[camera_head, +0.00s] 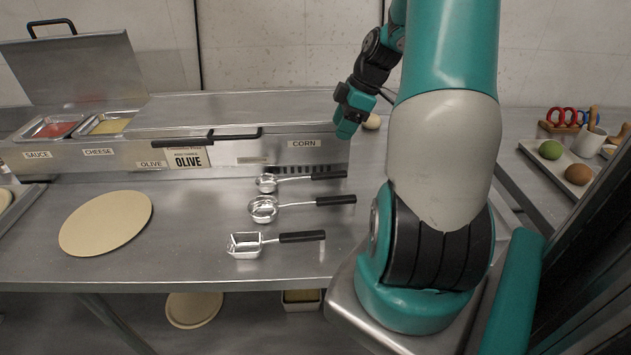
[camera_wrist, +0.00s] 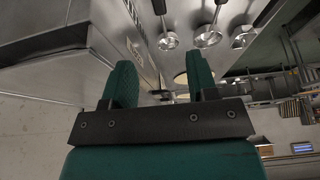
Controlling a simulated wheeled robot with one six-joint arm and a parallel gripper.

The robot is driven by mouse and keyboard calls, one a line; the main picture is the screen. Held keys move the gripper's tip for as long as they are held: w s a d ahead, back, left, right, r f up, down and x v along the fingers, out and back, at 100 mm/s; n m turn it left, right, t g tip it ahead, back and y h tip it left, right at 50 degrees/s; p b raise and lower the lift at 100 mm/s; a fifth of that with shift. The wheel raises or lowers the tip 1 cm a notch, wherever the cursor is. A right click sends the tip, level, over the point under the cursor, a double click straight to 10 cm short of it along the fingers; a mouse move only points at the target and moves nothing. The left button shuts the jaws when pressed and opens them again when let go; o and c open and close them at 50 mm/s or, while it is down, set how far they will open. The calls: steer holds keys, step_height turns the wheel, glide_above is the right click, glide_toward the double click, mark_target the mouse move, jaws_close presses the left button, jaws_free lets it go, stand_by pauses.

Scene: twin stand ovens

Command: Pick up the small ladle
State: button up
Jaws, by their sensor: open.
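Three ladles with black handles lie on the steel counter, handles to the right. The small ladle (camera_head: 266,184) has a round bowl and lies at the back, close to the topping station; it also shows in the wrist view (camera_wrist: 168,41). A larger round ladle (camera_head: 263,209) lies in the middle, and a square-bowled ladle (camera_head: 243,244) lies in front. My gripper (camera_head: 347,125) is open and empty, raised near the right end of the topping station, above and right of the small ladle's handle. Its two green fingers (camera_wrist: 163,80) stand apart in the wrist view.
The topping station (camera_head: 225,145), labelled sauce, cheese, olive and corn, stands right behind the ladles. A flat dough disc (camera_head: 105,222) lies on the left of the counter. A tray (camera_head: 560,172) with a green and a brown ball is at the right. Bare counter (camera_head: 190,215) lies between disc and ladles.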

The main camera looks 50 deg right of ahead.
mark_target(318, 174)
steer(key=p+x, duration=0.2)
steer(key=x, duration=1.5)
steer(key=shift+f, duration=0.1)
steer(key=shift+d, duration=0.1)
jaws_close()
